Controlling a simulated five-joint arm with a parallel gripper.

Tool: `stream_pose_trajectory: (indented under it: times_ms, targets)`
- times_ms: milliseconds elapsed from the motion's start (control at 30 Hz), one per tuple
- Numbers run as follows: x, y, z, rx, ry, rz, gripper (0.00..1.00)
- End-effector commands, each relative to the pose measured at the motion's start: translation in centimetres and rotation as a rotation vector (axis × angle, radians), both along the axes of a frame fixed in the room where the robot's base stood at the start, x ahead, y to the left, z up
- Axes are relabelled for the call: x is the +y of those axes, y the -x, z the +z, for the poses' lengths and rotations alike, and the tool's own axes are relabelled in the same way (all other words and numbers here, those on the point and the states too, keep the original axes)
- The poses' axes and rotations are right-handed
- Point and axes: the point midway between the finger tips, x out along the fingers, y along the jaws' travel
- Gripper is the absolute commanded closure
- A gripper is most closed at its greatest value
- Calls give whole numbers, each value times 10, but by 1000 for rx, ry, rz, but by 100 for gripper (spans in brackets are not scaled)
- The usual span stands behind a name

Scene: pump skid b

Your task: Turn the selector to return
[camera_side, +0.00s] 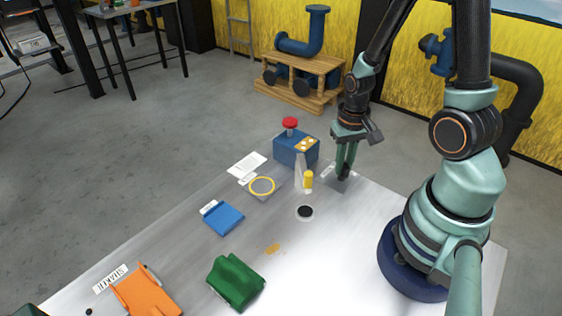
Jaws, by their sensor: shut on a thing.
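My gripper (343,173) points down at the far right part of the table, just right of the blue box. Its fingers are closed together around a small dark piece, which appears to be the selector's knob, on a small grey plate (336,186). The fingers hide most of the knob, so I cannot tell which way it points. No "return" mark is readable in this view.
The blue box (291,151) with a red button (290,123) stands left of my gripper. A yellow-topped piece (308,180), a black disc (305,211) and a yellow ring (262,186) are nearby. A blue pad (222,217), green block (236,279) and orange item (147,291) lie nearer.

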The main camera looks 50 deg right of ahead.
Motion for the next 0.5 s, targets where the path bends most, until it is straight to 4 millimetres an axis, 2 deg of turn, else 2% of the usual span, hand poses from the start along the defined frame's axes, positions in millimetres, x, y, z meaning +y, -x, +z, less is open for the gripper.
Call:
stream_pose_trajectory:
  times_ms: [100,400,500]
  targets:
    - [0,0,1,1,-1,69,100]
    - [0,0,1,1,-1,84,100]
    - [0,0,1,1,-1,146,100]
